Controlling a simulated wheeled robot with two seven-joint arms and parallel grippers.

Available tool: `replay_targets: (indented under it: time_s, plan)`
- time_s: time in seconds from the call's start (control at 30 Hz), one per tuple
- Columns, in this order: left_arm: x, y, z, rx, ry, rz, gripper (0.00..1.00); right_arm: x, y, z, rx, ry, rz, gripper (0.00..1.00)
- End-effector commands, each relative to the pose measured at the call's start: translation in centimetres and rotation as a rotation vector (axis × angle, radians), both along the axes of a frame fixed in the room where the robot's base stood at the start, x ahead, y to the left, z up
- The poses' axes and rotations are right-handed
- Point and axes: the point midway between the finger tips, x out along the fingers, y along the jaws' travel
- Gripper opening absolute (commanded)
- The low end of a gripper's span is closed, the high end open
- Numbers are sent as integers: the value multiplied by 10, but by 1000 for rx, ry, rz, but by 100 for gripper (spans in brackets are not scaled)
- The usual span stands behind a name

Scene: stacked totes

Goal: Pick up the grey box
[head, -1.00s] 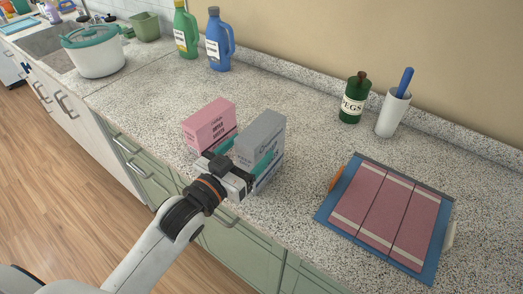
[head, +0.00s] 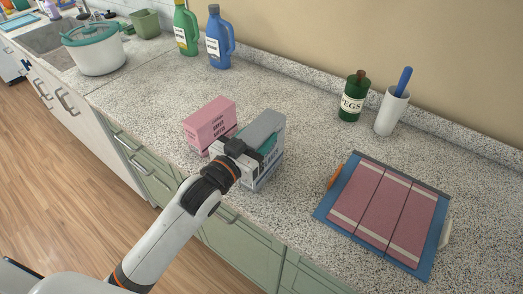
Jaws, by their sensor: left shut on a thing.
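The grey box (head: 265,130) stands upright on the speckled counter, in the middle of the head view. My left gripper (head: 259,150) reaches it from the front left and is shut on it, with teal fingers at its sides. The gripper and wrist hide part of the box's front. Whether the box's base touches the counter is hard to tell. A pink box (head: 209,124) stands close by to the left, just behind my gripper. My right gripper is not in view.
A blue tray with pink panels (head: 322,212) lies to the right. A green bottle (head: 351,98) and a white cup with a blue handle (head: 389,112) stand behind it. Blue (head: 219,43) and green bottles (head: 185,30) and a white pot (head: 95,55) stand at the back left.

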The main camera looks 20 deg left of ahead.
Motion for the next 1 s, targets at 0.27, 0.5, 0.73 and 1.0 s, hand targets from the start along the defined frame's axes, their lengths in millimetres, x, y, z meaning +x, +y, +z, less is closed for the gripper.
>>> replay_targets:
  time_s: [0.27, 0.5, 0.73, 1.0]
  plan:
    - [0, 0, 2, 0, -4, -1, 0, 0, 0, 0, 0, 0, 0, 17]
    - [0, 0, 19, -1, -9, -1, 0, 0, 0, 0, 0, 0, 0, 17]
    - [0, 0, 66, -1, -11, -1, 0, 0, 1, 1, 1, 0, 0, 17]
    - [0, 1, 99, -1, -5, 0, 0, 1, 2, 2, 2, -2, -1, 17]
